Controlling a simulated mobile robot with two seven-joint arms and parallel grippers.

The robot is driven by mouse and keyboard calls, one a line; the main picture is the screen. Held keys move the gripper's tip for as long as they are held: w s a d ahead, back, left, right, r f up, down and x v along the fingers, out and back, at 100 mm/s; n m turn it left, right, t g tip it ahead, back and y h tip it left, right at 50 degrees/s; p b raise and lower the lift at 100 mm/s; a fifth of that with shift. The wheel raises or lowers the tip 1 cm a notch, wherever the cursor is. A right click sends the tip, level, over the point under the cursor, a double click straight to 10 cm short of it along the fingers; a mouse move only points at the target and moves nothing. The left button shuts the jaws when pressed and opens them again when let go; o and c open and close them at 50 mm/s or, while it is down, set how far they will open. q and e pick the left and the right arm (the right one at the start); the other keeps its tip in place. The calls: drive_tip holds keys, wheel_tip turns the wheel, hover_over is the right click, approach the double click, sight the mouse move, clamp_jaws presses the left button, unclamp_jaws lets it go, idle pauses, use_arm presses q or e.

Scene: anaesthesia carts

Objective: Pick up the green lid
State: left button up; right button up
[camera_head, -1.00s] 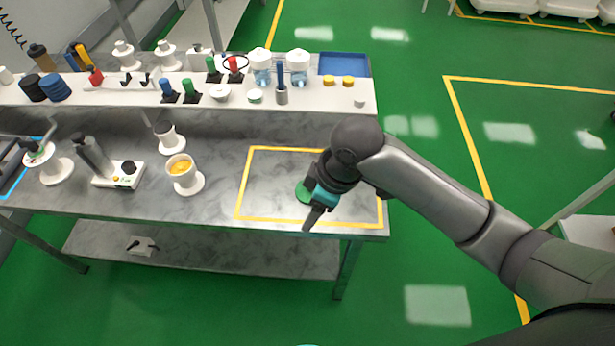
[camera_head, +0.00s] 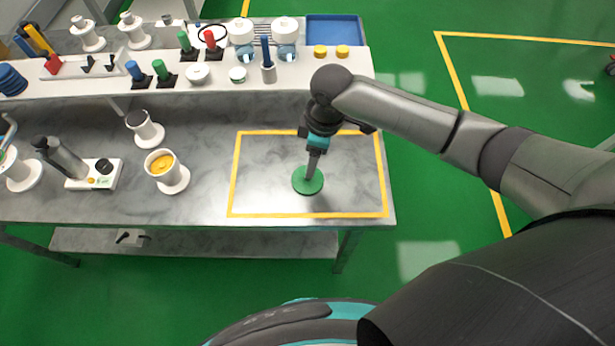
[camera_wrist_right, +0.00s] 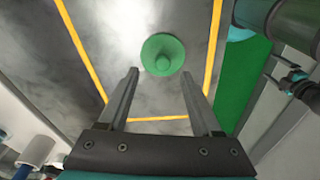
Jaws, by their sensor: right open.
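The green lid (camera_head: 308,181) is a flat round disc lying on the grey bench top inside a yellow taped rectangle. In the right wrist view the green lid (camera_wrist_right: 163,55) shows a small knob in its middle, beyond the fingertips and roughly between them. My right gripper (camera_head: 314,168) points down over the lid, and its fingers cover part of the lid's far side in the head view. In the wrist view the right gripper (camera_wrist_right: 158,75) has its two fingers wide apart with nothing between them. My left gripper is not in view.
A white cup with yellow contents (camera_head: 162,165) stands left of the yellow rectangle (camera_head: 233,175). A white shelf (camera_head: 340,75) along the back holds jars, coloured pegs and a blue tray (camera_head: 335,30). The bench around the lid is clear.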

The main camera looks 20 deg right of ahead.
drive_tip(key=shift+a+f, duration=0.1)
drive_tip(key=shift+f, duration=0.45)
drive_tip(key=f, duration=0.1)
drive_tip(key=a+f, duration=0.1)
drive_tip(key=f, duration=0.1)
drive_tip(key=shift+f+b, duration=0.25)
drive_tip(key=shift+b, duration=0.05)
drive_tip(key=shift+f, duration=0.55)
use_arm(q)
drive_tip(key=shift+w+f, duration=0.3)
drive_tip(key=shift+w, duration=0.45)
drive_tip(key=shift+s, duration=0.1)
use_arm(e)
drive_tip(key=shift+c, duration=0.4)
clamp_jaws()
